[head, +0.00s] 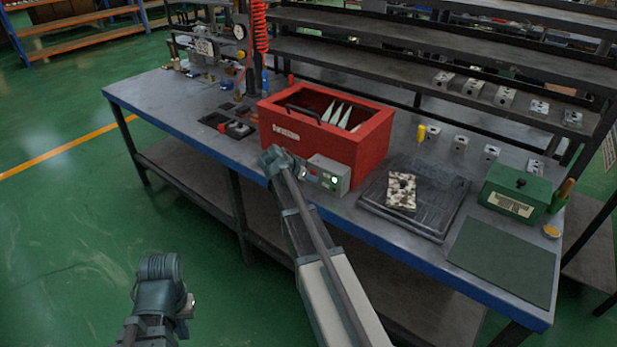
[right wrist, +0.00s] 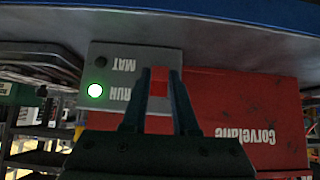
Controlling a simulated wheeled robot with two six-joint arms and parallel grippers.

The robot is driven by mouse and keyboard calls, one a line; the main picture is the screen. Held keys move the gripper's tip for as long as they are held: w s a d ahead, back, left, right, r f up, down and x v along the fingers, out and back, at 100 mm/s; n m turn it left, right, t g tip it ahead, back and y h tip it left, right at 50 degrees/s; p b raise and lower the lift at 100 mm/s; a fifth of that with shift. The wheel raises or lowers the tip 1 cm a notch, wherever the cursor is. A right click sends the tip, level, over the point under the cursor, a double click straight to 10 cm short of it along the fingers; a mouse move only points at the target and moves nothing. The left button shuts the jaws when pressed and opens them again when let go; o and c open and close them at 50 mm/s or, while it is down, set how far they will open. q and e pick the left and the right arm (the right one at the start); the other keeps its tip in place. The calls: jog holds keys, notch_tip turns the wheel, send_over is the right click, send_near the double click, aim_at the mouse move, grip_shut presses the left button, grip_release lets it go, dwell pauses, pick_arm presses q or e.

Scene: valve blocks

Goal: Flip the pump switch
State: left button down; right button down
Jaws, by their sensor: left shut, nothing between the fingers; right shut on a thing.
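The grey control box (head: 330,165) sits at the front of the red box on the bench. The right wrist view shows its panel (right wrist: 105,65) upside down. In the head view my right gripper (head: 291,168) is left of the control box. My left gripper (head: 187,308) is shut and empty, low over the floor.
The red box (head: 370,150) holds pale upright pieces. To its right are a dark tray (head: 440,222) with a speckled block (head: 401,190) and a green box (head: 515,196). Several metal valve blocks stand behind. A green mat (head: 503,260) is clear at the right.

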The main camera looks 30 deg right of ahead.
jog(key=shift+s+a+f+t+h+b, duration=0.1)
jog(key=shift+f+t+h+b, duration=0.3)
jog(key=shift+h+b, duration=1.2)
jog(key=shift+a+f+t+h+b, duration=0.1)
jog(key=shift+f+t+h+b, duration=0.3)
jog(key=shift+b, duration=2.25)
jog(key=shift+h+b, duration=0.3)
jog(key=shift+b, duration=0.1)
jog(key=shift+r, duration=0.15)
jog(key=c, duration=0.7)
grip_release()
